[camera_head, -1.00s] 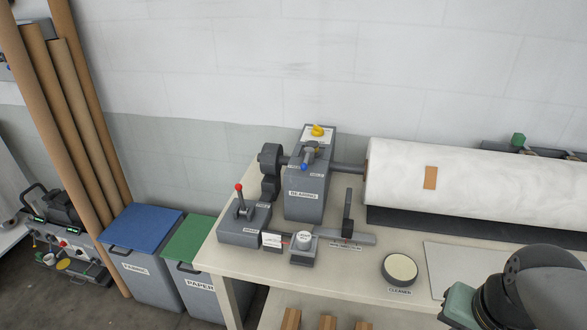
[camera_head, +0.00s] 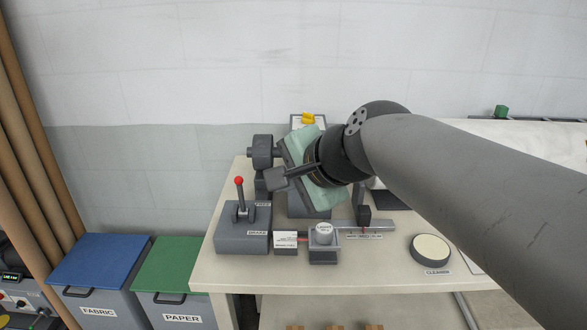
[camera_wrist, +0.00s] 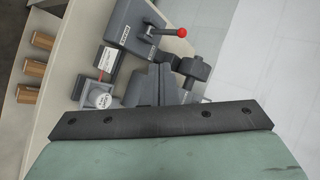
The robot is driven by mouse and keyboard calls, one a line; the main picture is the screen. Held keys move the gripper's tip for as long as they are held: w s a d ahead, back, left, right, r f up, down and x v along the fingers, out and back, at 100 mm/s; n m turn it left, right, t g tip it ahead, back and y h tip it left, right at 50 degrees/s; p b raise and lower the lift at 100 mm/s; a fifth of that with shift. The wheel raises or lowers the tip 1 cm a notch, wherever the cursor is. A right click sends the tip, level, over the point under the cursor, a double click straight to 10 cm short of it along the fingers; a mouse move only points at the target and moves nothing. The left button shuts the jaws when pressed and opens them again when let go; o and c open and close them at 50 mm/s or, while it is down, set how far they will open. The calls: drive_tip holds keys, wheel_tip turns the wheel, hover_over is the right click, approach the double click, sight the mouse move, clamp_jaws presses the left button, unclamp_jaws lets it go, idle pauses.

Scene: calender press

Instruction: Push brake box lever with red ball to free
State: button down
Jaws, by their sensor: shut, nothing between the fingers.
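The brake box (camera_head: 232,240) is a grey box at the left end of the bench, with a dark lever topped by a red ball (camera_head: 239,181). The lever stands nearly upright. The wrist view shows the brake box (camera_wrist: 128,38) and the red ball (camera_wrist: 182,33) apart from my fingers. My gripper (camera_head: 271,184) is shut and empty, to the right of the red ball at about its height in the head view. Its shut fingers (camera_wrist: 155,70) also show in the wrist view.
A round grey part (camera_head: 262,147) on a shaft stands behind my gripper. A grey block with a light knob (camera_head: 324,233) sits right of the box. A cleaner dish (camera_head: 430,247), a blue bin (camera_head: 98,262) and a green bin (camera_head: 165,265) are nearby. My arm hides much of the roller.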

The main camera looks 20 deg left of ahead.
approach(241, 187)
wheel_tip(241, 187, down, 3)
drive_tip(key=a, duration=0.1)
drive_tip(key=w+a+p, duration=0.1)
drive_tip(key=a, duration=0.1)
drive_tip(key=shift+w+a+f+p, duration=0.2)
drive_tip(key=shift+w+a+p, duration=0.2)
